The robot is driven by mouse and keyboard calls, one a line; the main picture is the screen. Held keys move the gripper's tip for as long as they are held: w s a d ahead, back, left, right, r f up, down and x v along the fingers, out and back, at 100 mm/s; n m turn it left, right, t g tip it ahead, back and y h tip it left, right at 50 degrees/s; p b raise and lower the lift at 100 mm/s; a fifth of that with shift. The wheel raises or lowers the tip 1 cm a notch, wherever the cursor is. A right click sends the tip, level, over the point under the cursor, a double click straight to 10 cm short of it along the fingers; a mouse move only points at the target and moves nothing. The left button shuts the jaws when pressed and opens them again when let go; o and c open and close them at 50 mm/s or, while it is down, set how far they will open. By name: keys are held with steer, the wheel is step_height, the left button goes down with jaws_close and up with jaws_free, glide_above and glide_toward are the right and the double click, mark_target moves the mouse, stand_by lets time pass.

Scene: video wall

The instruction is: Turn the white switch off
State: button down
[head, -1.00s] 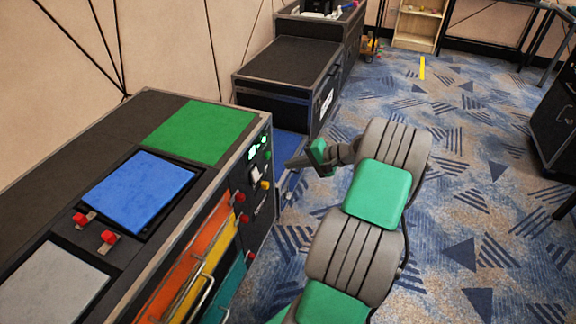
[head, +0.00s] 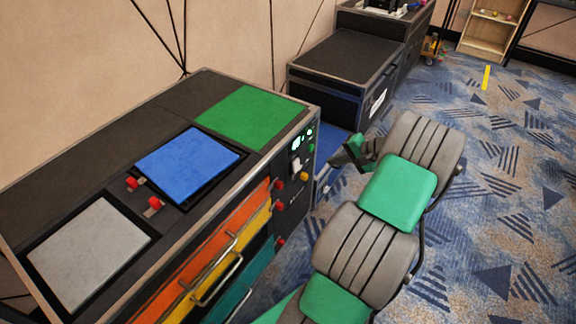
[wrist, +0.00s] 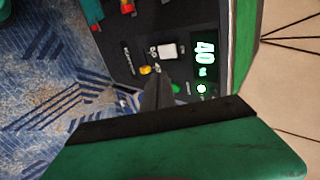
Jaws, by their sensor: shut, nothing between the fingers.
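The white switch (head: 296,164) is a small light block on the dark control panel (head: 290,192) at the end of the long cabinet, below a lit green display. In the wrist view the white switch (wrist: 167,51) shows as a pale rectangle beside the display. I cannot tell its on or off position. My gripper (head: 335,160) is just right of the panel's edge in the head view. In the wrist view my gripper (wrist: 157,82) is shut and empty, its dark tips pointing at the panel, apart from the switch in the picture. I cannot tell how near they are in depth.
A yellow knob (wrist: 146,70) and a green knob (wrist: 177,88) sit near the fingertips. A black cabinet (head: 343,75) stands behind. Carpet on the right is open.

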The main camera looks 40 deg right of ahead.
steer(key=shift+s+f+g, duration=0.3)
steer(key=shift+s+f, duration=0.05)
steer(key=shift+s, duration=0.05)
steer(key=shift+w+a, duration=0.1)
steer(key=b, duration=0.1)
glide_toward(298, 168)
step_height(298, 168, down, 3)
steer(key=w, duration=0.1)
steer(key=w+f, duration=0.1)
steer(key=w+a, duration=0.1)
steer(key=shift+w+f+b, duration=0.2)
steer(key=shift+b, duration=0.1)
steer(key=shift+w+a, duration=0.1)
steer(key=shift+w, duration=0.3)
